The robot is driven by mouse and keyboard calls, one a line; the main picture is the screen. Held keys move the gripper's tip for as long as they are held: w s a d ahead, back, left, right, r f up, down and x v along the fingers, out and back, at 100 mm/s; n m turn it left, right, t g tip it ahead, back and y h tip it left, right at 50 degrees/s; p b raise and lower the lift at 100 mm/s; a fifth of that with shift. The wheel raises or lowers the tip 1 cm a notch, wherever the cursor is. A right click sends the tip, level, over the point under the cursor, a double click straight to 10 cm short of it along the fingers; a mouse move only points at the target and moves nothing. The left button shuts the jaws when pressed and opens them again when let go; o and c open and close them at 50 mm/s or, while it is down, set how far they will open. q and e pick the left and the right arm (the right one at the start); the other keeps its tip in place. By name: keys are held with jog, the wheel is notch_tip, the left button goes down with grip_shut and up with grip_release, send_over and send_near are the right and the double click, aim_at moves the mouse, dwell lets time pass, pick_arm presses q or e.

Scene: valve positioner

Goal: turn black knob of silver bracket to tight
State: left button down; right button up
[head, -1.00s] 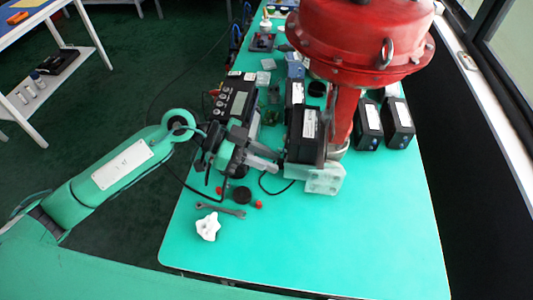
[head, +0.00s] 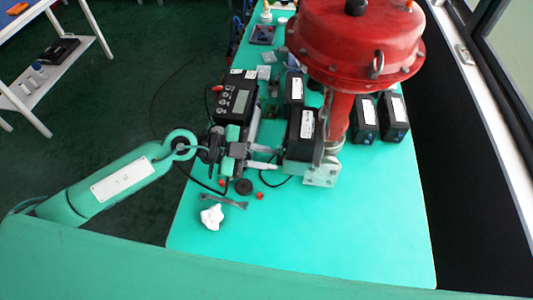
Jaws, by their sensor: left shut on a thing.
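The silver bracket (head: 322,174) is at the foot of the red valve actuator, on the green table, with a black positioner box (head: 301,133) mounted beside it. My left gripper (head: 277,158) comes in from the left, its two pale fingers pointing right at the lower left side of the box and bracket. It is shut on the black knob, which is too small and too covered by the fingertips to make out. My right gripper is not in view.
The red actuator (head: 352,45) overhangs the bracket. Black boxes (head: 391,115) stand to its right. A display device (head: 237,102) is behind my gripper. A wrench (head: 222,199), white piece (head: 212,217) and black disc (head: 243,187) lie in front. The table's front right is clear.

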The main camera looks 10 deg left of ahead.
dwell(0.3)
pick_arm(q)
jog(key=c, duration=1.5)
grip_release()
jog(key=shift+b+v, duration=1.95)
jog(key=shift+v, duration=5)
